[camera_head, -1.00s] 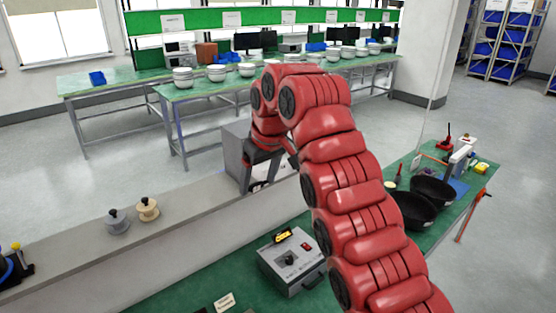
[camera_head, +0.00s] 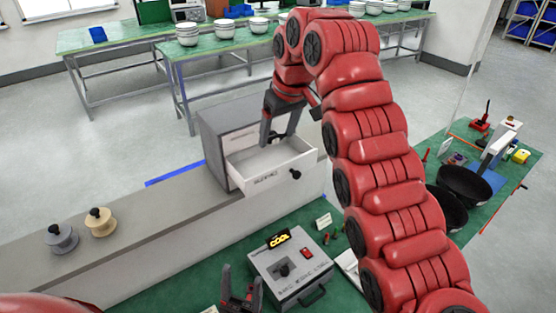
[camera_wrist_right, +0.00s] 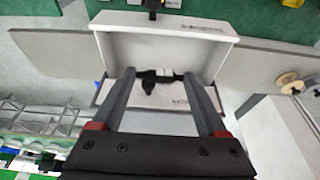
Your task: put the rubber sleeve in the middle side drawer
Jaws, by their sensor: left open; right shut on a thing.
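A grey cabinet (camera_head: 212,143) stands on the ledge, with one white drawer (camera_head: 285,184) pulled open; I cannot tell its level. It also shows in the right wrist view (camera_wrist_right: 205,30). My right gripper (camera_head: 278,139) points down over this open drawer. In the right wrist view its fingers (camera_wrist_right: 158,76) stand apart with a small dark thing (camera_wrist_right: 160,76) between the tips, which looks like the rubber sleeve; its shape is unclear. My left gripper (camera_head: 241,290) is open and empty, low in the head view beside the control box.
A control box (camera_head: 290,272) with a "COOL" display sits on the green bench. Two spools, grey (camera_head: 61,238) and tan (camera_head: 100,222), stand on the ledge (camera_head: 150,223) at left. Black bowls (camera_head: 464,184) are at right, beyond my right arm.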

